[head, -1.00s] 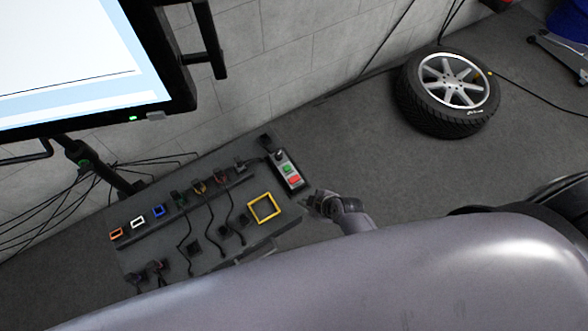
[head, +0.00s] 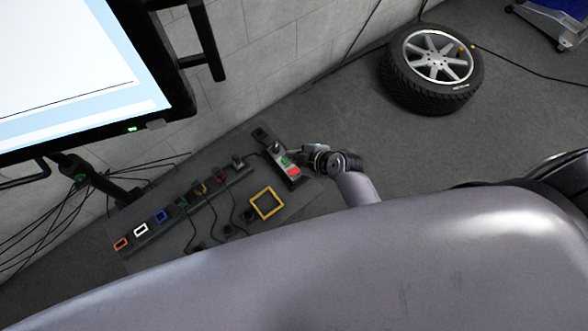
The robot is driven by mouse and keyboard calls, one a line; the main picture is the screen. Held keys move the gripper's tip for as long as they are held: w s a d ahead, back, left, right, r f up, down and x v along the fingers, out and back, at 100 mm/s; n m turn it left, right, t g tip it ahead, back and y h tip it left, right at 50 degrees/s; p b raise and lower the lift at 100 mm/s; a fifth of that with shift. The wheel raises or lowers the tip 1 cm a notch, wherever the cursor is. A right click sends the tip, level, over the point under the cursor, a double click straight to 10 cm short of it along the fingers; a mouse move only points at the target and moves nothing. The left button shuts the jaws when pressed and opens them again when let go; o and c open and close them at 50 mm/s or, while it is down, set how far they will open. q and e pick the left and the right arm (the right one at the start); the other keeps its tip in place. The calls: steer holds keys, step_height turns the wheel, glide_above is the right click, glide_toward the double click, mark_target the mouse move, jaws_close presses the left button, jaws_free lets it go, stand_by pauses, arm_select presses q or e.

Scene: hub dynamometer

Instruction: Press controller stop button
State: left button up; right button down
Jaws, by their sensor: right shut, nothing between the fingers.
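The controller (head: 278,154) is a small dark and grey box at the right end of the grey bench top. It has a green button (head: 285,162) and, nearer to me, a red button (head: 294,171), which I take for the stop button. My right gripper (head: 296,155) is shut and empty. It reaches in from the right, with its fingertips over or right beside the controller's edge near the two buttons. I cannot tell whether it touches the controller. My left gripper is not in view.
The bench top (head: 225,180) holds a yellow square frame (head: 267,203), several plugs with cables, and small orange, white and blue frames. A monitor (head: 75,70) stands at the left. A wheel with tyre (head: 433,70) lies on the floor at the back right. The floor between is clear.

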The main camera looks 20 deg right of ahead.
mark_target(293, 173)
steer(key=shift+f+b, duration=3.75)
steer(key=shift+f, duration=0.6)
steer(key=shift+f+b, duration=0.4)
steer(key=shift+f+b, duration=0.4)
steer(key=shift+f, duration=0.1)
steer(key=shift+r, duration=0.15)
steer(key=shift+r+p, duration=0.8)
steer(key=shift+p, duration=0.05)
step_height(293, 173, up, 5)
steer(key=p, duration=0.4)
steer(key=shift+p, duration=0.35)
